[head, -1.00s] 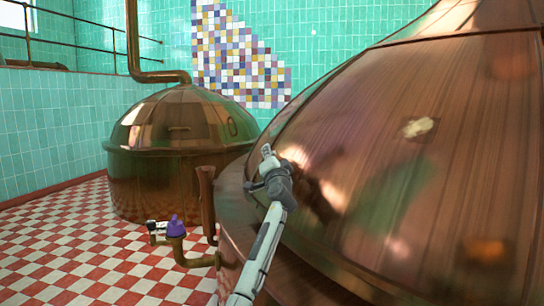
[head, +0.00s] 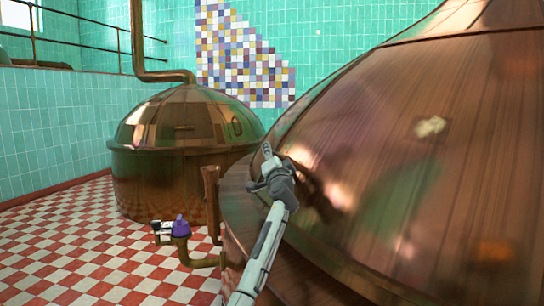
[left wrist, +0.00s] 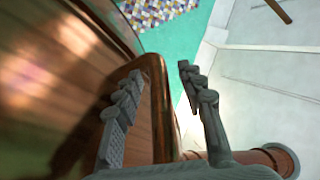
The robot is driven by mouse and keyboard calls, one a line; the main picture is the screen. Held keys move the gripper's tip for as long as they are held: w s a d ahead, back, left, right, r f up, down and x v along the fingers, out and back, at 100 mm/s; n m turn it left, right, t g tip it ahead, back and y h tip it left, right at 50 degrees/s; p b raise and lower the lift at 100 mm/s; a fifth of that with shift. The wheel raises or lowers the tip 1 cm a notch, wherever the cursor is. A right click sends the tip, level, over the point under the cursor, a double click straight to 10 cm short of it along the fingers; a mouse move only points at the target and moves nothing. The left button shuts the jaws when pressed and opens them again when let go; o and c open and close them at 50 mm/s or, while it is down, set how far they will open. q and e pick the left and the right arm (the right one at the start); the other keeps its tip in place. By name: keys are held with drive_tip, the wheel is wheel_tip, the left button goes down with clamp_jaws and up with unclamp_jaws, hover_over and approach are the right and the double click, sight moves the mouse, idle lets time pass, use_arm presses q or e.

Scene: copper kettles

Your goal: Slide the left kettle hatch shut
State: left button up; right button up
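A large copper kettle (head: 400,180) fills the right of the head view. A smaller domed copper kettle (head: 180,165) stands behind on the left, with a small handle-like bar (head: 184,128) and an oval fitting (head: 236,126) on its dome. My left gripper (head: 267,158) is at the left flank of the large kettle. In the left wrist view, the fingers of my left gripper (left wrist: 161,75) are apart, with a rounded copper edge (left wrist: 160,110) running between them. I cannot tell whether they touch it, nor whether this edge belongs to a hatch. My right gripper is not in view.
A copper pipe with a purple-topped valve (head: 180,228) stands low by the large kettle, beside an upright copper post (head: 211,195). A tall pipe (head: 138,40) rises behind. The checkered floor (head: 80,245) at left is clear. A railing (head: 75,40) runs along the wall.

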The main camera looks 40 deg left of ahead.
use_arm(q)
drive_tip(key=v, duration=1.2)
drive_tip(key=shift+s+f, duration=0.1)
drive_tip(key=shift+s, duration=0.05)
